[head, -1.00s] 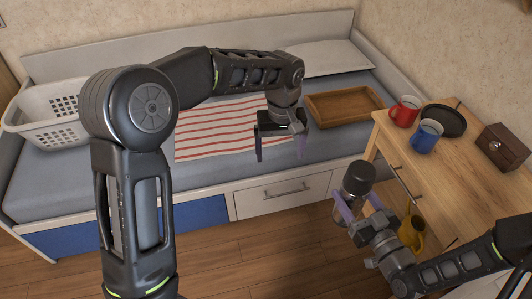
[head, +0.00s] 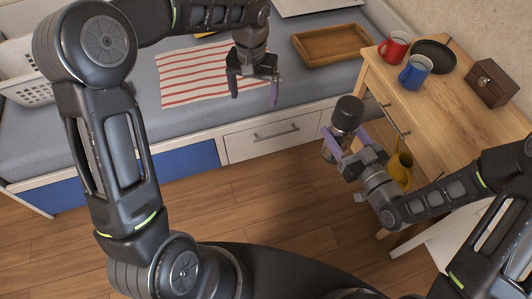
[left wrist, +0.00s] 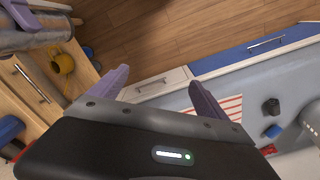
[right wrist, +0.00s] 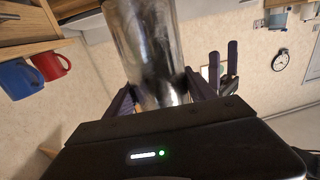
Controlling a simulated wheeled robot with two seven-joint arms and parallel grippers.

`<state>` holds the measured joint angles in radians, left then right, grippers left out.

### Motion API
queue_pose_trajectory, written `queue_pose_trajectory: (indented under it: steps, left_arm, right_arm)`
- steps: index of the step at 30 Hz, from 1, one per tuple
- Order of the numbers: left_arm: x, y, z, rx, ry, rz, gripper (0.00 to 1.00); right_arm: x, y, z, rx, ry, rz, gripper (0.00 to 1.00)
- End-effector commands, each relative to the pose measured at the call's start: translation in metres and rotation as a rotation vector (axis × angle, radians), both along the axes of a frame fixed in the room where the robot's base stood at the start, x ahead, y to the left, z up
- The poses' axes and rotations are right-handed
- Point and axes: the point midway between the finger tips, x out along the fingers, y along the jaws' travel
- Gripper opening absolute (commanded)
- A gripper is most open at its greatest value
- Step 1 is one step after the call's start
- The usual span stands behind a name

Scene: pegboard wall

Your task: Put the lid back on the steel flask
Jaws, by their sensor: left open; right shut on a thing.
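The steel flask (head: 334,150) is upright in my right gripper (head: 345,138), in front of the wooden desk. A dark cylindrical piece (head: 348,112) is at its top; I cannot tell whether this is the lid. The shiny body fills the upper middle of the right wrist view (right wrist: 147,50), between the fingers, its far end cut off. It also shows at the upper left of the left wrist view (left wrist: 28,42). My left gripper (head: 254,92) is open and empty, left of the flask, in front of the bed. A small dark object (left wrist: 270,107) lies near the striped cloth; I cannot identify it.
The bed holds a striped cloth (head: 200,76), a wooden tray (head: 330,46) and a white basket (head: 28,92). The desk (head: 450,105) carries a red mug (head: 394,46), a blue mug (head: 415,72), a black plate (head: 434,54) and a wooden box (head: 491,84). A yellow jug (head: 400,170) is below.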

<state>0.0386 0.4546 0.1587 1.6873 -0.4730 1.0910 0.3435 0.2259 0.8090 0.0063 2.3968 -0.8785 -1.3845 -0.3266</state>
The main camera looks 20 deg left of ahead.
Motion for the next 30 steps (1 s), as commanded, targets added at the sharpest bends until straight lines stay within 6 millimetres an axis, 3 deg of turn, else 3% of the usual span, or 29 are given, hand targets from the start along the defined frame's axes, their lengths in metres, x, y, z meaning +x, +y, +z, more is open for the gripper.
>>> queue_pose_trajectory:
  steps: [5,11,15,21,25,30]
  left_arm:
    - [-0.006,-0.013,-0.026,-0.038,0.01,-0.018,0.87]
    - [-0.036,-0.055,-0.105,-0.169,0.023,-0.052,0.87]
    - [-0.082,-0.093,-0.174,-0.288,0.028,-0.039,0.87]
    - [-0.166,-0.126,-0.245,-0.388,0.011,0.049,0.87]
    - [-0.211,-0.129,-0.268,-0.391,-0.005,0.106,0.87]
    - [-0.243,-0.126,-0.279,-0.373,-0.024,0.146,0.87]
  right_arm:
    - [0.0,0.0,0.002,0.002,-0.004,0.001,0.0]
    - [0.0,0.0,0.001,0.002,-0.004,0.001,0.0]
    - [0.0,0.0,0.002,0.002,-0.004,0.001,0.0]
    - [0.0,0.0,0.002,0.002,-0.004,0.001,0.0]
    - [0.0,0.0,0.002,0.002,-0.004,0.001,0.0]
    - [0.0,0.0,0.002,0.002,-0.004,0.001,0.0]
